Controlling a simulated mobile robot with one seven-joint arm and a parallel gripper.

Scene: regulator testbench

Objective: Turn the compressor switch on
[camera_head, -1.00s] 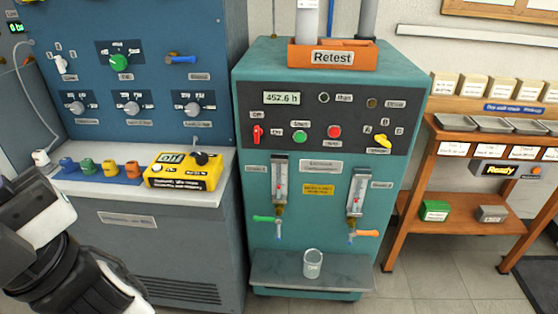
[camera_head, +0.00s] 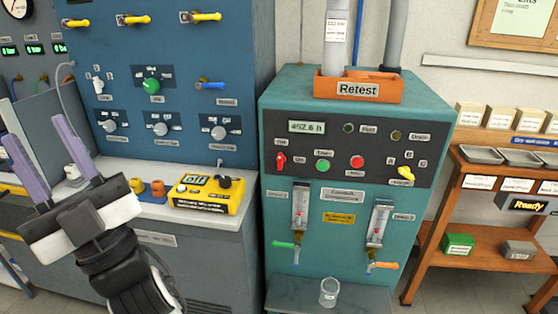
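The teal compressor cabinet (camera_head: 340,227) stands in the middle of the head view. Its dark panel carries a red rotary switch (camera_head: 281,161) at the left end. An "Off" label sits above the switch and an "On" label to its right; the handle looks roughly upright, toward "Off". My gripper (camera_head: 33,130) is at the far left, in front of the blue bench. Its two purple fingers point up and stand apart, with nothing seen between them. It is well to the left of the red switch and not touching it.
The panel also has a green button (camera_head: 323,166), a red button (camera_head: 357,162) and a yellow selector (camera_head: 405,173). A yellow box (camera_head: 204,194) sits on the bench between my gripper and the cabinet. A glass beaker (camera_head: 329,292) stands on the cabinet's lower shelf.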

